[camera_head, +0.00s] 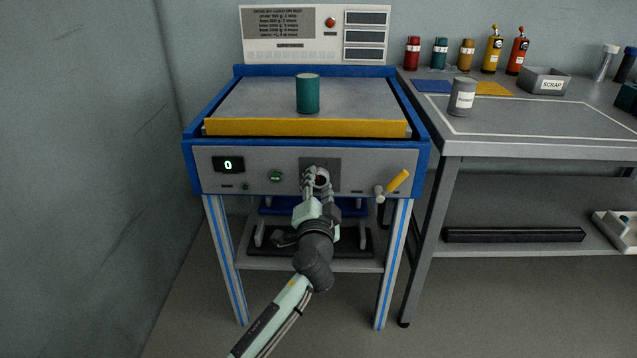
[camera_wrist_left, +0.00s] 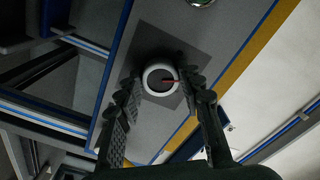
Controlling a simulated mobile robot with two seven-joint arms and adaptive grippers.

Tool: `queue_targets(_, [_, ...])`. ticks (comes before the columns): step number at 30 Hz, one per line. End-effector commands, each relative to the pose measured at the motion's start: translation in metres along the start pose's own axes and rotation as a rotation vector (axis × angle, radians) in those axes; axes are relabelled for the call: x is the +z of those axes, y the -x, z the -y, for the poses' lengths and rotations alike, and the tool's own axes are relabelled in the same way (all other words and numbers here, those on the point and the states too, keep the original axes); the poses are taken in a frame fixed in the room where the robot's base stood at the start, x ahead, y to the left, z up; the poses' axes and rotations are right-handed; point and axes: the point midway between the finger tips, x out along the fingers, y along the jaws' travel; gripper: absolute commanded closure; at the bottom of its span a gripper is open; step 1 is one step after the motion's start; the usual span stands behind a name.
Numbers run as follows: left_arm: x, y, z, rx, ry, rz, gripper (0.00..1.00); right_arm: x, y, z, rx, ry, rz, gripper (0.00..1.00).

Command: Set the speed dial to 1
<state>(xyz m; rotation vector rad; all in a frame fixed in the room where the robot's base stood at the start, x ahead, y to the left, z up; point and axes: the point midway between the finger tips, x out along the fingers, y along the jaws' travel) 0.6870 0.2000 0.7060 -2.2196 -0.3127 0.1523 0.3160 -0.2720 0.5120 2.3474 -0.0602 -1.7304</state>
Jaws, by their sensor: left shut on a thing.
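The speed dial (camera_wrist_left: 160,79) is a round knob with a pale rim and a red pointer line, on a dark square plate (camera_head: 333,164) on the machine's front panel. My left gripper (camera_head: 317,177) is at the dial and hides most of it in the head view. In the left wrist view the two fingers of my left gripper (camera_wrist_left: 158,98) stand on either side of the dial, shut on it. I cannot read any numbers around the dial. My right gripper is not in view.
The panel (camera_head: 262,160) also has a display (camera_head: 228,165) reading 0, a green button (camera_head: 276,176) and a yellow-handled lever (camera_head: 398,181). A teal cylinder (camera_head: 308,94) stands on the machine's top, behind a yellow bar (camera_head: 300,128). A workbench (camera_head: 540,146) stands at the right.

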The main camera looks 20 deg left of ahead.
Motion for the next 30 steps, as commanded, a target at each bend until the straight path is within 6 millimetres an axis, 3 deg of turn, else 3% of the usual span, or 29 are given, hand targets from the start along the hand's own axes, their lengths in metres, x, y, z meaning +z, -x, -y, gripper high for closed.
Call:
queue_targets(17, [-0.0004,0.0002,-0.0002,0.0,-0.035,-0.001,0.92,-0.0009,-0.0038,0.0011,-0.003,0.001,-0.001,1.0])
queue_targets(18, [-0.0004,0.0002,-0.0001,0.0,-0.035,-0.001,0.61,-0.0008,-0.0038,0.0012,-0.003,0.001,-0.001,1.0])
queue_targets(21, [-0.0004,0.0002,-0.0001,0.0,-0.034,-0.001,0.48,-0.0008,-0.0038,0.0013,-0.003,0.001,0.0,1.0])
queue_targets(23, [-0.0003,0.0002,-0.0001,0.0,-0.034,-0.001,0.42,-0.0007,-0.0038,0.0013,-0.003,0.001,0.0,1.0])
queue_targets(30, [-0.0002,0.0002,0.0,0.0,-0.034,0.0,0.42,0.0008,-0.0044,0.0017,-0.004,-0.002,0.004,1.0])
